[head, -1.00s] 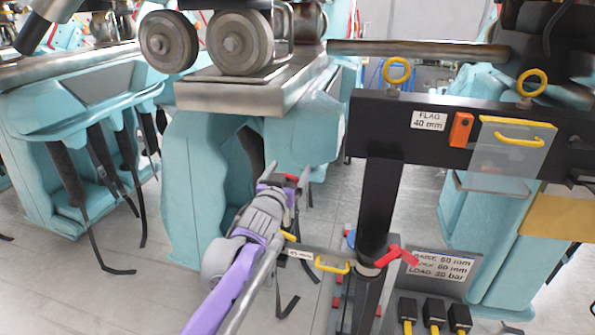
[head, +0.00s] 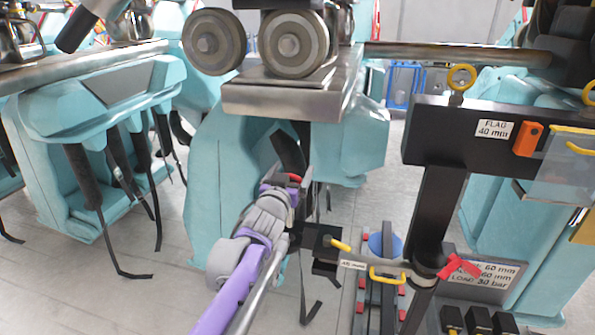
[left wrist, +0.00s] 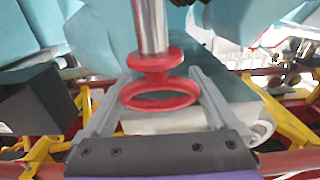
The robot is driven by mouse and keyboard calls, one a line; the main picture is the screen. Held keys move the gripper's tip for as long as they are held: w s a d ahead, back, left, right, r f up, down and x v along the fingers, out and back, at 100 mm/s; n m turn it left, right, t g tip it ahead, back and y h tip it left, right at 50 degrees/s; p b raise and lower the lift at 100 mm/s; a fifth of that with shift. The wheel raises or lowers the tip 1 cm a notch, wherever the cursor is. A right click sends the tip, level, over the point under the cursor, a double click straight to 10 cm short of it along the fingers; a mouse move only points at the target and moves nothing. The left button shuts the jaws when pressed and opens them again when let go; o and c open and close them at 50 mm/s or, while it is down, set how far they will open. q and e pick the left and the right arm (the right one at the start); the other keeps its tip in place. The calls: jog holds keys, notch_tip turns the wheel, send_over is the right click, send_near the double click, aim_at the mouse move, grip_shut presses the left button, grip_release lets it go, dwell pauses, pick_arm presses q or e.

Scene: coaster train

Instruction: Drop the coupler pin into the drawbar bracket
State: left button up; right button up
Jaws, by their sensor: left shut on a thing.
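My left gripper (head: 292,168) reaches in from the lower left in the head view, below the metal rail end. It is shut on the coupler pin, of which only a little red (head: 294,178) shows there. In the left wrist view the coupler pin (left wrist: 160,60) has a red ring, a red collar and a bare metal shaft that runs out of the top of the picture. The shaft's end is hidden. A black block (head: 324,240) on the post's side arm, right of the gripper, may be the drawbar bracket; I cannot tell. My right gripper is not in view.
The black post (head: 437,215) carries a crossbar with a "FLAG 40 mm" label (head: 495,129). Wheels (head: 290,44) stand on the rail end (head: 275,99) above. Straps hang from the teal seats (head: 60,190).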

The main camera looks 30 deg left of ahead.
pick_arm(q)
jog(key=shift+a, duration=0.15)
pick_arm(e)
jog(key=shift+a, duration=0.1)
pick_arm(q)
jog(key=shift+f, duration=0.1)
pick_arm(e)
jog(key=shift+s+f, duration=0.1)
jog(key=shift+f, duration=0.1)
pick_arm(q)
jog(key=shift+f+b, duration=2.2)
jog(key=shift+f, duration=4.5)
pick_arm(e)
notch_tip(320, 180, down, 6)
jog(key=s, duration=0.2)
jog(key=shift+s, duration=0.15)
